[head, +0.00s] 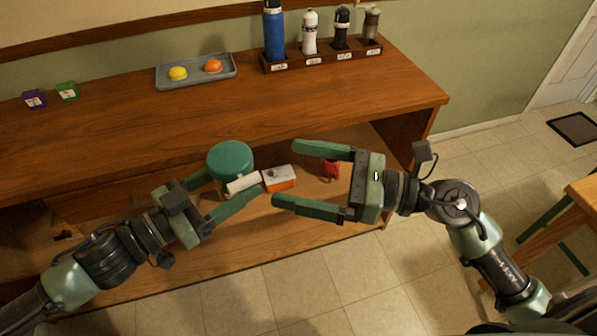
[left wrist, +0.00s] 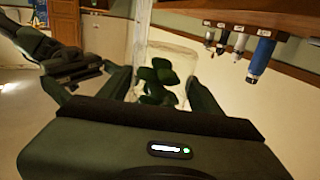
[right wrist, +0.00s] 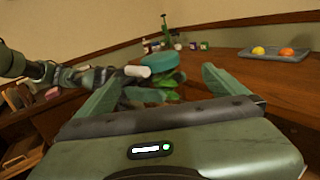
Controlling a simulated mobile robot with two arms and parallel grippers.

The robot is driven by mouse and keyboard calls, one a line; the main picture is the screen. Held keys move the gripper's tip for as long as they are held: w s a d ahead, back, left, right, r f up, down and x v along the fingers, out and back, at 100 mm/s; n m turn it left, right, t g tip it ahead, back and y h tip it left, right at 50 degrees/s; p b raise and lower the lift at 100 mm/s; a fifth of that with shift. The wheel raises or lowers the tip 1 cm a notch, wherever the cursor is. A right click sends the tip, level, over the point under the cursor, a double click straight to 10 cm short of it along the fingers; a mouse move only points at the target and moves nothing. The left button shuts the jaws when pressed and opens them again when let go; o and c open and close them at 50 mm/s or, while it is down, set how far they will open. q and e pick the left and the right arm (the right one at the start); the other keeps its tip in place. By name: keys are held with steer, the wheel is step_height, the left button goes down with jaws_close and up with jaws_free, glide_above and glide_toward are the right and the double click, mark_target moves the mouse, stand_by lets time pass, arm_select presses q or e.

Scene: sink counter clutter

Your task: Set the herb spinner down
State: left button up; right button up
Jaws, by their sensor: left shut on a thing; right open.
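The herb spinner has a round teal lid (head: 230,158) and a clear body with green leaves, which shows in the left wrist view (left wrist: 178,62). My left gripper (head: 230,186) is shut on its body, with a finger on each side. The spinner is held in front of the counter's front edge. A white cylindrical piece (head: 243,183) shows beside the lid. The right wrist view also shows the lid (right wrist: 166,62). My right gripper (head: 275,173) is open and empty, to the right of the spinner, its fingers pointing towards it. The spinner's underside is hidden.
The wooden counter (head: 300,95) has a wide clear top. At its back stand a grey tray (head: 195,82) with yellow and orange items, a bottle rack (head: 325,55), and purple (head: 34,99) and green (head: 67,91) boxes. An orange-white box (head: 280,184) and red item (head: 331,169) are lower down.

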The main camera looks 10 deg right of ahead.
mark_target(225, 160)
steer(key=shift+n, duration=0.5)
steer(key=x, duration=0.8)
steer(key=s+x, duration=0.1)
steer(key=x, duration=0.3)
steer(key=shift+a+r, duration=0.2)
steer(key=shift+a, duration=0.15)
